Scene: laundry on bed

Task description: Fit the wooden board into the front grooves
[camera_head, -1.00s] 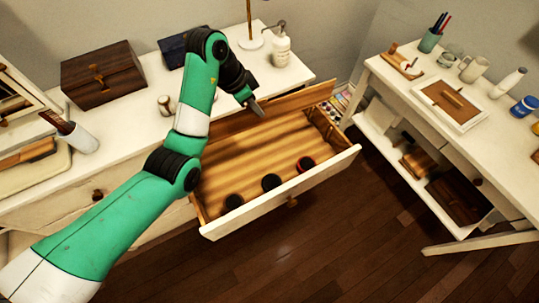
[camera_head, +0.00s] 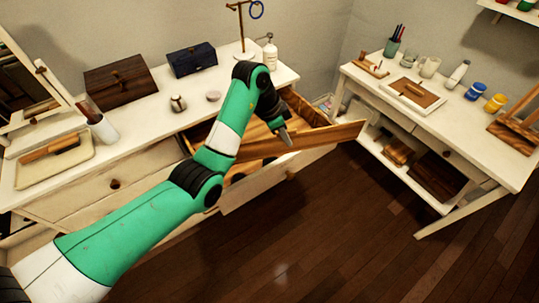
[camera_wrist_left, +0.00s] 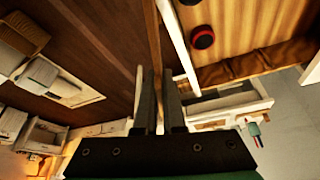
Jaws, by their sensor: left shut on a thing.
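My left gripper (camera_head: 286,138) is shut on the wooden board (camera_head: 325,136), a long thin plank gripped at its upper edge. It is held on edge above the front part of the open drawer (camera_head: 250,193), and its right end reaches past the drawer's right side. In the left wrist view the board (camera_wrist_left: 153,38) is seen edge-on between the fingers (camera_wrist_left: 160,100), alongside the white drawer front (camera_wrist_left: 178,45) on the floor side. I cannot tell its height above the drawer. The front grooves are hidden. My right gripper is out of view.
A dark round item with a red rim (camera_wrist_left: 202,37) lies in the drawer. The dresser top (camera_head: 150,130) holds a brown box (camera_head: 121,81), a blue box (camera_head: 192,59) and a pump bottle (camera_head: 270,52). A white side table (camera_head: 455,125) stands right. Floor (camera_head: 300,235) in front is clear.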

